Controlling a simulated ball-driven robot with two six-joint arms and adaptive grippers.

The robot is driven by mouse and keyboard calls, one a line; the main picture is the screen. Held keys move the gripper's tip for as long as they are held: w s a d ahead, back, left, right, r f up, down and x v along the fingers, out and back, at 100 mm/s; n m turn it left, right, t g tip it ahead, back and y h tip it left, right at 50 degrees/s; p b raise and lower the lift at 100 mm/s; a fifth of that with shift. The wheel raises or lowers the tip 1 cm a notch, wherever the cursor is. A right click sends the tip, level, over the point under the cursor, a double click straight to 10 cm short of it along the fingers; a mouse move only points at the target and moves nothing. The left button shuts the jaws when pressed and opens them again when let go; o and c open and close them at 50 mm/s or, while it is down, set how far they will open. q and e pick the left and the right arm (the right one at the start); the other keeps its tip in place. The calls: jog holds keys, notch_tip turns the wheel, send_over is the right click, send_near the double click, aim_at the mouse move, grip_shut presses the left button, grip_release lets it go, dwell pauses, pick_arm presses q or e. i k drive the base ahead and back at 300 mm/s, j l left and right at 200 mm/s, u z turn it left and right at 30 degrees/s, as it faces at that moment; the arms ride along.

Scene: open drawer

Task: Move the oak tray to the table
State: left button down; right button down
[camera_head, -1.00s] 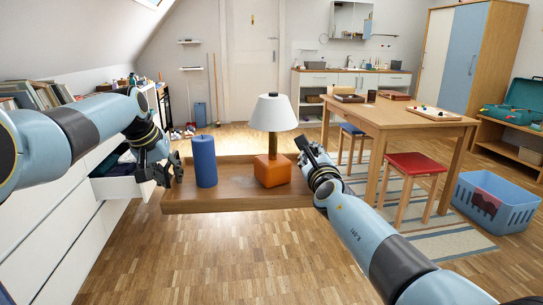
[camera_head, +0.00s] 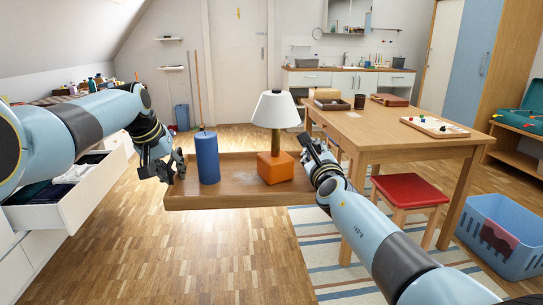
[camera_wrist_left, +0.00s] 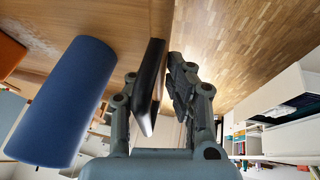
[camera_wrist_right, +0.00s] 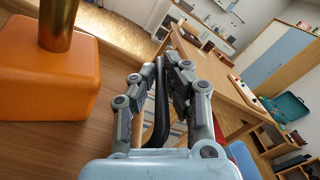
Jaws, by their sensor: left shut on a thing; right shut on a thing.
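The oak tray (camera_head: 235,201) is held up in front of me between my two arms, roughly level. On it stand a blue candle-like cylinder (camera_head: 208,160) at the left and a lamp (camera_head: 275,110) with an orange base and white shade at the right. My left gripper (camera_head: 173,167) is shut on the tray's left end; the left wrist view shows its fingers (camera_wrist_left: 165,75) around a dark handle. My right gripper (camera_head: 318,157) is shut on the right end; its fingers (camera_wrist_right: 170,70) close around a dark handle. The wooden table (camera_head: 400,140) stands ahead to the right.
On the table are a game board (camera_head: 434,127), a dark cup (camera_head: 360,101) and boxes (camera_head: 390,100); its near left part is bare. A red stool (camera_head: 410,190) and blue basket (camera_head: 500,235) stand at the right. An open drawer (camera_head: 75,195) is at the left.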

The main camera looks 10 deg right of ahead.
aim_at(369, 124)
jog(key=i+l, duration=0.3)
jog(key=l, duration=0.2)
jog(key=i+l, duration=0.3)
jog(key=l, duration=0.15)
jog(key=i+l, duration=0.3)
jog(key=l, duration=0.2)
jog(key=i+l, duration=0.3)
jog(key=l, duration=0.2)
jog(key=i+l, duration=0.65)
jog(key=l, duration=0.3)
jog(key=i+l, duration=0.3)
jog(key=l, duration=0.2)
